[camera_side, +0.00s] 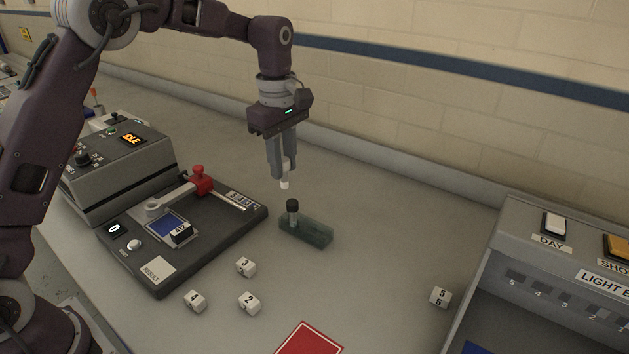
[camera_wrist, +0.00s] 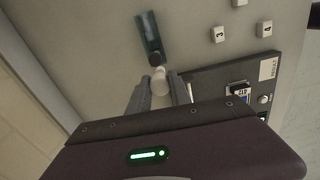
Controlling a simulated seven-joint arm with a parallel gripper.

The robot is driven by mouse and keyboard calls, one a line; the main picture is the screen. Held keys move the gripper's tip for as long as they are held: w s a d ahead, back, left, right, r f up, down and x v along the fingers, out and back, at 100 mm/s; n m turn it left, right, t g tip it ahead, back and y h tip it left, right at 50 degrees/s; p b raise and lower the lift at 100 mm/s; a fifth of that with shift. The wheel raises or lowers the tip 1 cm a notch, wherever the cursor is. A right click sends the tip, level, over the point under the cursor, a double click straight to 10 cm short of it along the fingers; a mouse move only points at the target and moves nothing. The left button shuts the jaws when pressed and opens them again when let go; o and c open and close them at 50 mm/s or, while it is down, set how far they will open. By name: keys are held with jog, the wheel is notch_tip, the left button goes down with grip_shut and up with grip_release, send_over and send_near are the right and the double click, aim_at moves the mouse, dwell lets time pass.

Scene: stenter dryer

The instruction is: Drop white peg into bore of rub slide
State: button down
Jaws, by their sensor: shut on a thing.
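My gripper (camera_side: 283,172) points down and is shut on the white peg (camera_side: 284,183), whose lower end shows below the fingers. The wrist view also shows the peg (camera_wrist: 160,82) between the fingertips (camera_wrist: 159,88). The likely rub slide is a dark green translucent block (camera_side: 313,234) lying on the bench. A short dark cylinder (camera_side: 292,207) stands upright at its left end. The peg is above this cylinder, apart from it. The block (camera_wrist: 149,32) also shows in the wrist view. I cannot make out the bore opening.
A dark tester base (camera_side: 160,271) with a red-knobbed arm (camera_side: 199,180) stands to the left. Several numbered white cubes (camera_side: 246,267) lie in front. A red card (camera_side: 308,340) is at the front edge of view, and a light booth (camera_side: 535,235) stands right.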

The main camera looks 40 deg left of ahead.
jog(key=s+a+n, duration=0.2)
jog(key=s+a, duration=0.7)
jog(key=a, duration=0.2)
jog(key=s+a+r+n, duration=0.1)
jog(key=s+a+n, duration=0.1)
jog(key=s+a, duration=0.7)
jog(key=a, duration=0.3)
jog(key=shift+n, duration=0.4)
jog(key=shift+f, duration=1.95)
jog(key=shift+f, duration=0.5)
jog(key=shift+f, duration=0.5)
jog(key=shift+f, duration=0.15)
jog(key=shift+f, duration=0.75)
